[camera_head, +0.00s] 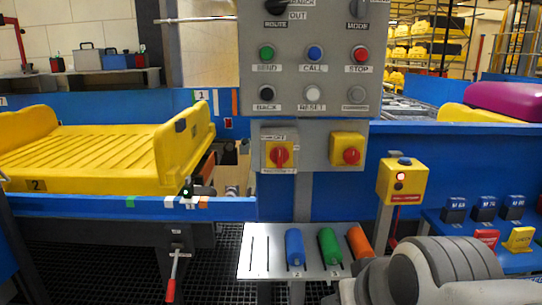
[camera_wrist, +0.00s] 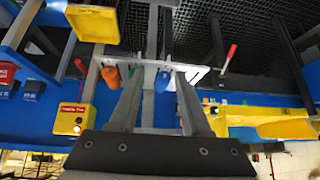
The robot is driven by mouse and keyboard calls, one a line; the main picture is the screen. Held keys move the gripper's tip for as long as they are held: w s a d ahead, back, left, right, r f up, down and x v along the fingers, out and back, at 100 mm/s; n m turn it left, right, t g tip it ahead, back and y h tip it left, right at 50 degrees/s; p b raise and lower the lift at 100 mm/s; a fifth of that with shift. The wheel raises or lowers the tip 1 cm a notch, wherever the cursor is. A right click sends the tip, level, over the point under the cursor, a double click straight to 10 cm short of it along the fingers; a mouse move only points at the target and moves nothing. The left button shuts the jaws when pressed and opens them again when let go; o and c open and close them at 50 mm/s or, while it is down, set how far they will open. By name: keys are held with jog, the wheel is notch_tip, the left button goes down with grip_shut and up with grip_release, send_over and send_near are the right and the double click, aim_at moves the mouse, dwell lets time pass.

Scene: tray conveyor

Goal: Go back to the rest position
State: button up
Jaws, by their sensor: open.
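My gripper (camera_wrist: 158,82) shows in the wrist view with its two grey fingers apart and nothing between them that it holds. The fingers point toward the light plate with coloured handles, which appears upside down there; the gap to it is hard to judge. My arm shows at the lower right of the head view, to the right of that plate (camera_head: 258,262). The gripper's fingers are not visible in the head view. A blue handle (camera_head: 294,247), a green handle (camera_head: 329,245) and an orange handle (camera_head: 360,242) stand in the plate.
A grey button panel (camera_head: 300,75) hangs above the plate, with two yellow switch boxes below it. A yellow button box (camera_head: 402,182) stands at right. A yellow tray (camera_head: 100,160) sits on the blue conveyor at left. A red-handled lever (camera_head: 172,275) hangs below it. Small blocks lie on a blue shelf at right.

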jog(key=s+d+r+g+h+p, duration=0.1)
jog(key=s+d+g+p, duration=0.1)
jog(key=s+d, duration=0.15)
notch_tip(320, 180, up, 25)
jog(key=p, duration=2.5)
jog(key=shift+s+a+m, duration=0.25)
jog(key=shift+s+m, duration=0.05)
jog(key=shift+m, duration=0.1)
jog(key=shift+a, duration=0.2)
